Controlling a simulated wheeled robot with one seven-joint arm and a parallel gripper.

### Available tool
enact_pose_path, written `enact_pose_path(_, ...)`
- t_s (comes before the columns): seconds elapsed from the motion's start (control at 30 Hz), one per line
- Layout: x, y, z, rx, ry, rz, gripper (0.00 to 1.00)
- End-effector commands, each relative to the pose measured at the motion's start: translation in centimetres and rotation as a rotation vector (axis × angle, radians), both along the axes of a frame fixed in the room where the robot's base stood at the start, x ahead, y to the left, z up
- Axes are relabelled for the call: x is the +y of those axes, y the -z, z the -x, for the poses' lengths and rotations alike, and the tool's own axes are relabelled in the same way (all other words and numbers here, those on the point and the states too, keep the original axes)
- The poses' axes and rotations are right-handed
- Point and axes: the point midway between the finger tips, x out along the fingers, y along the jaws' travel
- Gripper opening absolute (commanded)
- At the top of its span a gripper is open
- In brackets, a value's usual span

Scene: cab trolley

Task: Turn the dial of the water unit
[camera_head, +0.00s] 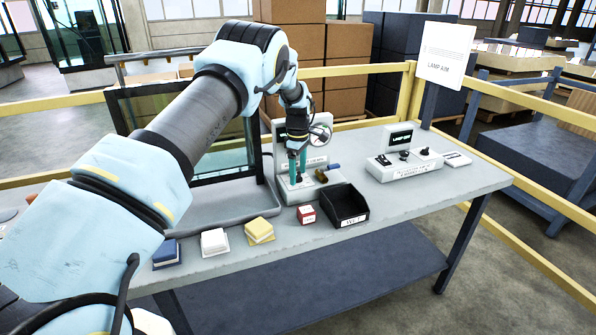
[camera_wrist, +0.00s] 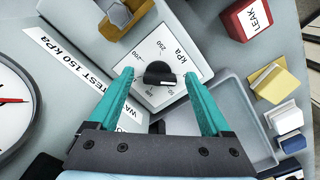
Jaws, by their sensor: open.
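The water unit (camera_head: 316,160) stands at the back of the grey table, partly hidden behind my gripper (camera_head: 297,178). In the wrist view its dial (camera_wrist: 157,73) is a black knob with a light pointer mark, on a white plate (camera_wrist: 178,55) with a kPa scale. The pointer seems to face the low-number side; the exact value is hard to read. My gripper (camera_wrist: 158,76) is open, with its teal fingertips on either side of the knob. I cannot tell whether they touch it. A label (camera_wrist: 75,62) reads "TEST 150 kPa". A round gauge (camera_wrist: 14,100) with a red needle is partly cut off.
A brown fitting (camera_wrist: 125,14) sits close to the dial plate. A red box (camera_head: 306,214) and a black bin (camera_head: 347,205) stand in front of the unit. Blue, white and yellow blocks line the front edge. A lamp unit (camera_head: 404,163) stands at right. A glass-panelled frame is at left.

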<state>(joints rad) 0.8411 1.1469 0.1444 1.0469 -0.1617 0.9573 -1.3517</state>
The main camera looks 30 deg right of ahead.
Motion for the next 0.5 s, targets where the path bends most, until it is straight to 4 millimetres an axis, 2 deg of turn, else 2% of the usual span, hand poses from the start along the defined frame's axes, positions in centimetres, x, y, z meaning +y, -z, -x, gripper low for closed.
enact_pose_path(0.07, 0.0, 0.0, 0.0, 0.0, 0.0, 0.0, 0.81)
enact_pose_path(0.5, 0.0, -0.02, 0.0, 0.0, 0.0, 0.0, 0.32)
